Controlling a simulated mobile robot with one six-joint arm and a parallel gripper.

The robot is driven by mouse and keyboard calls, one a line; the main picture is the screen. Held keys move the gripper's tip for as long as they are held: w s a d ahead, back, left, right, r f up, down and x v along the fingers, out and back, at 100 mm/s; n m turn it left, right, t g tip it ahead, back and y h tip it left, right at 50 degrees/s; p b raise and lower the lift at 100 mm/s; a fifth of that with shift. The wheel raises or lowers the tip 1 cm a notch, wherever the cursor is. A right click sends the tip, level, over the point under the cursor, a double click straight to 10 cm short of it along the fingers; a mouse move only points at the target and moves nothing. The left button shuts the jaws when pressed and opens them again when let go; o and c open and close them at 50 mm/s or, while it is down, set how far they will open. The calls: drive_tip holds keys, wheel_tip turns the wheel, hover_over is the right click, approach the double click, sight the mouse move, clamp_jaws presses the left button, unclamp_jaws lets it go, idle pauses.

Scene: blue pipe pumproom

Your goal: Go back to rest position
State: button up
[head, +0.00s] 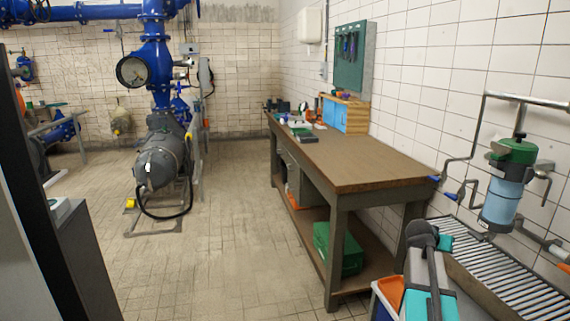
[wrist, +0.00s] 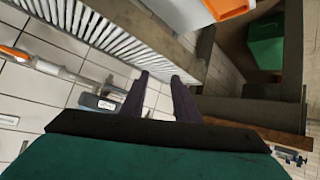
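My gripper (wrist: 160,78) shows in the wrist view as two dark fingers reaching up from a black plate. The fingers stand apart with a gap between them, and nothing is held in the gap. White tiles show beyond the fingertips. In the head view, a grey and teal shape with a dark rounded top stands at the lower right, in front of the slatted grate. I cannot tell for certain whether it is part of my arm, and I cannot make out the fingers there.
A wooden workbench (head: 350,160) stands along the right wall, with a green box (head: 338,248) on its lower shelf. A slatted grate (head: 505,285) and a blue filter housing (head: 503,200) are at right. A grey pump (head: 160,160) stands left. The middle floor is clear.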

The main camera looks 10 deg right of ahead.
drive_tip(key=a+f+n+g+y+p, duration=0.1)
drive_tip(key=a+f+n+y+p, duration=0.15)
drive_tip(key=a+f, duration=1.5)
drive_tip(key=s+a+f+n+g+y, duration=0.1)
drive_tip(key=s+a+f, duration=0.2)
drive_tip(key=a+f, duration=0.35)
drive_tip(key=s+a+f+n+g+y, duration=0.15)
drive_tip(key=s+a+f, duration=0.25)
drive_tip(key=f, duration=0.5)
drive_tip(key=s+a+f+n+g+y+p, duration=0.2)
drive_tip(key=s+a+f+g, duration=0.1)
drive_tip(key=s+a+f, duration=1)
drive_tip(key=s+a+n+g+y, duration=0.1)
drive_tip(key=s+a+g, duration=0.1)
drive_tip(key=s, duration=0.7)
drive_tip(key=s+a+f+n+g+y, duration=0.1)
drive_tip(key=s+a, duration=0.3)
drive_tip(key=s, duration=0.5)
drive_tip(key=shift+s+a+g, duration=0.15)
drive_tip(key=shift+s+g, duration=0.1)
drive_tip(key=shift+g, duration=0.5)
